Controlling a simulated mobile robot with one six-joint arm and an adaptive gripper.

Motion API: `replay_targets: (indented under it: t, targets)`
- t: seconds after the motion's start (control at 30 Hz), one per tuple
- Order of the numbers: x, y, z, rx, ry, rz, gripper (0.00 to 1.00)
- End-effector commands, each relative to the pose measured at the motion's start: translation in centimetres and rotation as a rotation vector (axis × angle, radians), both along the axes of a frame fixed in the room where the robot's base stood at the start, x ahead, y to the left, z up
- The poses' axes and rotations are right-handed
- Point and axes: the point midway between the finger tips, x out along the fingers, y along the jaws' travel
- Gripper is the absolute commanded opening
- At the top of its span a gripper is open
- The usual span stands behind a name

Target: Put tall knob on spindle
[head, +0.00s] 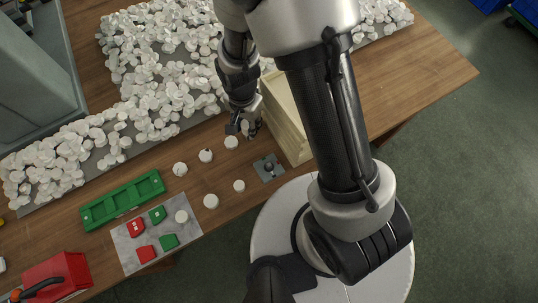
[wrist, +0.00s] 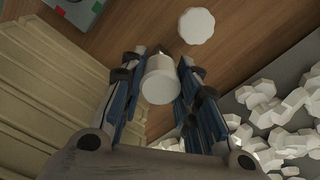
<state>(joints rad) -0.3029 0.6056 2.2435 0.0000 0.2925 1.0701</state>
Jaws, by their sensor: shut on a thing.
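In the wrist view a tall, smooth white knob (wrist: 160,80) sits between the two fingers of my gripper (wrist: 160,78). The gripper is shut on it. In the head view my gripper (head: 250,132) is over the table, just left of the pale wooden stack; the held knob cannot be made out there. A small grey plate with a dark, round-topped spindle (head: 269,166) lies on the table below and slightly right of the gripper in the picture. The knob is apart from the spindle.
Several loose white knobs (head: 211,201) stand left of the plate; a scalloped one (wrist: 196,25) shows in the wrist view. Large heaps of white knobs (head: 150,45) cover the back. The wooden stack (head: 286,118) is close right. A green tray (head: 122,200) lies left.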

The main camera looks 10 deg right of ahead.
Motion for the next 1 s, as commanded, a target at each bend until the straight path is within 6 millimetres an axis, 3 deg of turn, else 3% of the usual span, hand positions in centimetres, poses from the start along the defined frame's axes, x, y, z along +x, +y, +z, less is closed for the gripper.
replay_targets:
  t: [0.17, 0.47, 1.0]
  targets:
    - [0.0, 0.0, 0.0, 0.000, 0.000, 0.000, 0.00]
    - [0.0, 0.0, 0.5, 0.000, 0.000, 0.000, 0.00]
    - [0.0, 0.0, 3.8, 0.001, -0.001, 0.000, 0.00]
